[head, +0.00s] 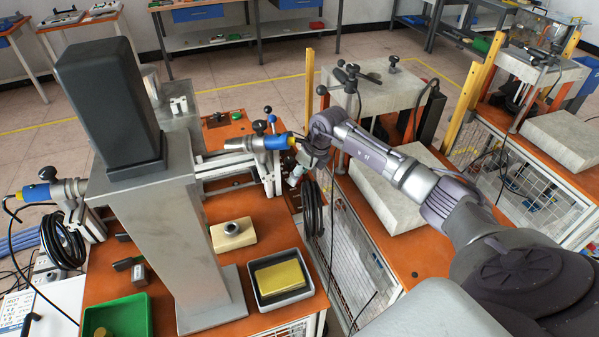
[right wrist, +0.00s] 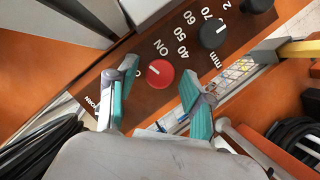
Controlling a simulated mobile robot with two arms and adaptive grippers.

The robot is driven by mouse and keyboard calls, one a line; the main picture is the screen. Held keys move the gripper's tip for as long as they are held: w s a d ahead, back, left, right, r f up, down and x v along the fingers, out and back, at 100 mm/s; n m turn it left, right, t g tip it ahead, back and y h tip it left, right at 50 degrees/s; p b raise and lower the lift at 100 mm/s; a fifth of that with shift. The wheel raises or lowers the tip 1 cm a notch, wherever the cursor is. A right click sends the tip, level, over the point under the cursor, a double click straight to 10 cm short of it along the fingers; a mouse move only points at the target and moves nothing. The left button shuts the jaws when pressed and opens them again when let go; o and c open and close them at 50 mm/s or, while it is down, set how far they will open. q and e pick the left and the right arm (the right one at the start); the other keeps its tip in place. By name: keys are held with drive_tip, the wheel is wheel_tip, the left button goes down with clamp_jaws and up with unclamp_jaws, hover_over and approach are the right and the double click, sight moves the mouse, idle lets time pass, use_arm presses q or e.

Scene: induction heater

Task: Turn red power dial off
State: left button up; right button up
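The red power dial (right wrist: 160,73) sits on a dark brown panel (right wrist: 137,97) in the right wrist view. Its white mark points to the upper left, and the word ON is printed just above it. Another label to its left is partly hidden by a finger. My right gripper (right wrist: 158,78) is open, with one teal-padded finger on each side of the dial. Gaps show between fingers and dial; contact is not visible. In the head view my right gripper (head: 308,158) is small, beside the heater bench, and the dial cannot be made out. My left gripper is not in view.
A black dial (right wrist: 213,33) with number marks is beside the red one. Coiled black cable (head: 312,208) hangs by my right gripper. A tall grey column (head: 172,235) stands at left on the bench, near a grey tray (head: 255,303) with a yellow block.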

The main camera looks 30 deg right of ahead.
clamp_jaws()
drive_tip(key=shift+d+f+n+b, duration=0.15)
drive_tip(key=shift+n+b, duration=0.45)
drive_tip(key=shift+b, duration=0.35)
drive_tip(key=shift+w+n+y+b, duration=0.1)
drive_tip(key=shift+n+y+b, duration=0.4)
drive_tip(key=shift+b, duration=0.4)
drive_tip(key=shift+n+g+b, duration=0.5)
drive_tip(key=shift+n+b, duration=0.6)
drive_tip(key=shift+n+y+b, duration=0.5)
drive_tip(key=shift+n+b, duration=0.2)
drive_tip(key=shift+n, duration=0.1)
drive_tip(key=shift+r, duration=0.2)
drive_tip(key=shift+o, duration=1.5)
unclamp_jaws()
